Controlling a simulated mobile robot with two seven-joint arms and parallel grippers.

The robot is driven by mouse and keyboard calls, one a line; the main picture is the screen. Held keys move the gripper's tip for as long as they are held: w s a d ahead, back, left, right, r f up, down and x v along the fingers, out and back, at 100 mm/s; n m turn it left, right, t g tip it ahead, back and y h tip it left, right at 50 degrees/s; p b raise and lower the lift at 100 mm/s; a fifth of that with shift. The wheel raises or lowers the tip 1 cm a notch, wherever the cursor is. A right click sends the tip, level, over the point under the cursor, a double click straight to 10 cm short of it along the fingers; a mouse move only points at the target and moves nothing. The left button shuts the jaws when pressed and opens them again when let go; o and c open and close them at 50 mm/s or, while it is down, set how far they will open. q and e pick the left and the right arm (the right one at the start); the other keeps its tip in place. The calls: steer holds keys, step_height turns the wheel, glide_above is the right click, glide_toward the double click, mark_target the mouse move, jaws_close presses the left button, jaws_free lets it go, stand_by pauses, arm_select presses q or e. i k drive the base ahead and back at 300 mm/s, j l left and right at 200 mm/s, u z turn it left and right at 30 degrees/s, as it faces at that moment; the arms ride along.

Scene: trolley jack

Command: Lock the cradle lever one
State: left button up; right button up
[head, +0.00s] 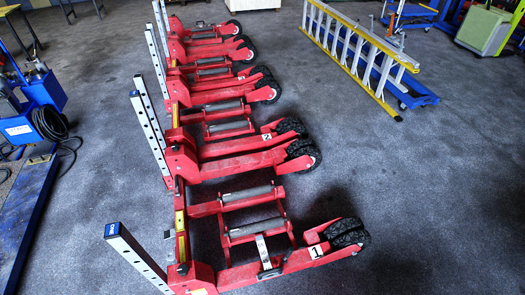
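A red trolley jack unit (240,163) stands on the floor in a row running away from me. Its nearest arm carries a white label "1" (316,252) and ends in a black wheel pair (347,233). A short silver lever-like piece (263,250) stands tilted up from this nearest arm, beside the front cradle roller (256,228). I cannot tell whether this piece is the cradle lever or whether it is locked. Neither of my grippers is in view.
Silver perforated posts rise along the left side; the nearest post (137,258) has a blue cap. A yellow ladder (352,50) lies at upper right near a blue trolley (413,95). Blue equipment (35,105) stands at left. The grey floor (430,190) at right is clear.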

mark_target(288, 255)
steer(key=k+l, duration=0.15)
steer(key=l, duration=0.2)
steer(key=k+l, duration=0.2)
steer(key=l, duration=0.15)
steer(key=j+z, duration=0.5)
steer(key=j, duration=0.55)
steer(key=k+l+u, duration=0.25)
steer(key=l, duration=0.35)
steer(key=k+l+u, duration=0.25)
steer(key=k+l, duration=0.2)
steer(key=l, duration=0.1)
